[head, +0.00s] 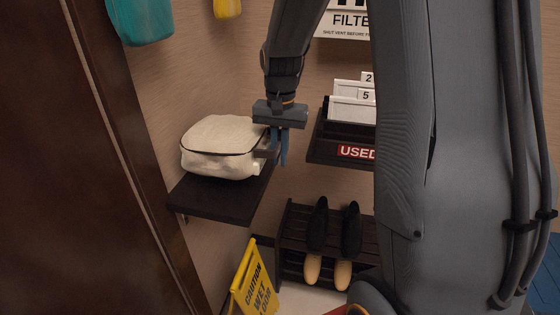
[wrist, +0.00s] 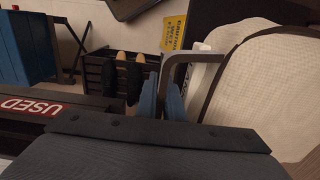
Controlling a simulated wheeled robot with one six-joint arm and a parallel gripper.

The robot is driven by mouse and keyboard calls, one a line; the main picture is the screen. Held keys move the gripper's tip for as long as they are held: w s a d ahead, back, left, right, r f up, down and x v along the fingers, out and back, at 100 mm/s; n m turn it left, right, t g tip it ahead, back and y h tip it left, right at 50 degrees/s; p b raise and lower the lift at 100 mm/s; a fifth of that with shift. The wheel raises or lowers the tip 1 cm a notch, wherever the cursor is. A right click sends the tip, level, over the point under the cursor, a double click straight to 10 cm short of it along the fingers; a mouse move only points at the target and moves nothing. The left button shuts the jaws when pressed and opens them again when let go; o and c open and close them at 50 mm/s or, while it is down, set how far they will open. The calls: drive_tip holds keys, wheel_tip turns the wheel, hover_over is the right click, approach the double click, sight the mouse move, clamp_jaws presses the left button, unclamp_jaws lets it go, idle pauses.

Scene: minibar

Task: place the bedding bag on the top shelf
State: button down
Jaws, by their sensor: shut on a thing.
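The bedding bag (head: 220,145) is cream coloured with a dark seam, and sits on or just over a dark wall shelf (head: 215,203) in the head view. I cannot tell whether its underside touches the shelf all along. In the wrist view the bag (wrist: 275,90) fills the right side, with its grey handle (wrist: 183,60) reaching toward my fingers. My gripper (head: 280,154) points down at the bag's right side, its blue fingers shut on the handle. The fingers also show in the wrist view (wrist: 162,98).
A dark shelf marked USED (head: 345,152) holds white numbered boxes to the right. Below stand a shoe rack (head: 285,240) with shoes and a yellow wet-floor sign (head: 253,280). A dark door panel (head: 100,180) is close on the left. A teal item (head: 140,20) hangs above.

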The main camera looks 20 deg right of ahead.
drive_tip(key=shift+w+d+f+p, duration=0.15)
drive_tip(key=shift+f+p, duration=0.25)
drive_tip(key=shift+f, duration=0.5)
drive_tip(key=shift+w+a+f+p, duration=0.15)
drive_tip(key=shift+f+p, duration=0.25)
drive_tip(key=shift+f, duration=0.45)
drive_tip(key=shift+d+f, duration=0.1)
drive_tip(key=shift+f, duration=0.05)
drive_tip(key=c, duration=1.9)
unclamp_jaws()
